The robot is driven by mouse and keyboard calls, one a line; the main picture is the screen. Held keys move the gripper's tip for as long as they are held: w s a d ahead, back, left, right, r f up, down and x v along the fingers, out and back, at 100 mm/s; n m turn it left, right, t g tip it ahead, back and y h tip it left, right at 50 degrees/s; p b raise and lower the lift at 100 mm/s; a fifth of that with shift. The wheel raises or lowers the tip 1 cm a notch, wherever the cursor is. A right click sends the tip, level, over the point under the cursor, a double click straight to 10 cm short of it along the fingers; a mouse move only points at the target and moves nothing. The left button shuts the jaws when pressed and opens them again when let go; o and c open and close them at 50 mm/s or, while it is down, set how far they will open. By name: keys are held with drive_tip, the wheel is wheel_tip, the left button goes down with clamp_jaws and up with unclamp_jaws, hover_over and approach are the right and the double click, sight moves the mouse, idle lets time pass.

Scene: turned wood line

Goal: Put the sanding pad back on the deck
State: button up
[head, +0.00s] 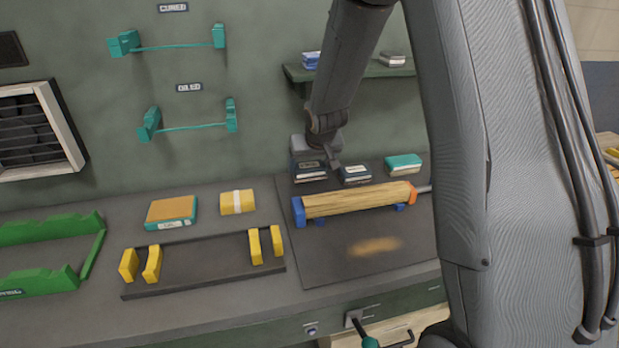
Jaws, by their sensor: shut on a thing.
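My gripper (318,154) points down at the back of the bench, in front of the wall. It is shut on a dark sanding pad with a pale label (308,170), whose upper part the gripper hides. The pad is at or just above the dark deck (330,272); I cannot tell whether it touches. Beside it to the right are a second dark pad with a pale label (356,175) and a teal-topped pad (404,163).
A wooden cylinder (355,199) lies on blue supports just in front of the pads. A wall shelf (350,72) hangs behind my arm. Yellow upright supports (265,246), an orange-topped block (171,211) and a yellow bundle (237,202) stand left. The deck's front is clear except for sawdust.

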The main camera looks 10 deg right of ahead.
sight(311, 171)
drive_tip(key=shift+f+b, duration=1.75)
drive_tip(key=shift+b, duration=0.1)
drive_tip(key=shift+f, duration=0.15)
drive_tip(key=o, duration=1.1)
drive_tip(key=p+v, duration=0.6)
drive_tip(key=v, duration=0.6)
drive_tip(key=s+g, duration=0.4)
drive_tip(key=s, duration=2)
drive_tip(key=shift+f+g, duration=0.4)
drive_tip(key=shift+f, duration=0.1)
drive_tip(key=shift+s, duration=0.15)
